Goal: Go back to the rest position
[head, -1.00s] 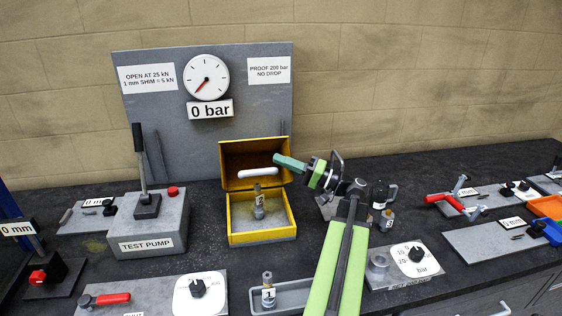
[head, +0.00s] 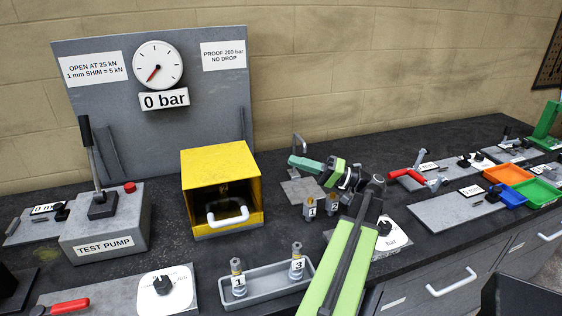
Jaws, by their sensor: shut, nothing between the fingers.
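My gripper (head: 303,164) is shut and empty. It is raised above the bench, to the right of the yellow box, its green fingers pointing left. My green arm reaches up to it from the bottom of the head view and hides part of the bench. The yellow box (head: 220,163) has its cover down, with a white handle (head: 228,217) at its front. My gripper is apart from the box and its handle. The inside of the box is dark, and its contents are hard to make out.
The test pump (head: 105,225) stands left of the box, below a gauge (head: 157,64) reading 0 bar. A grey tray (head: 265,283) with numbered cartridges lies in front. More cartridges (head: 311,207) stand close to my arm. Orange (head: 509,174) and green bins lie right.

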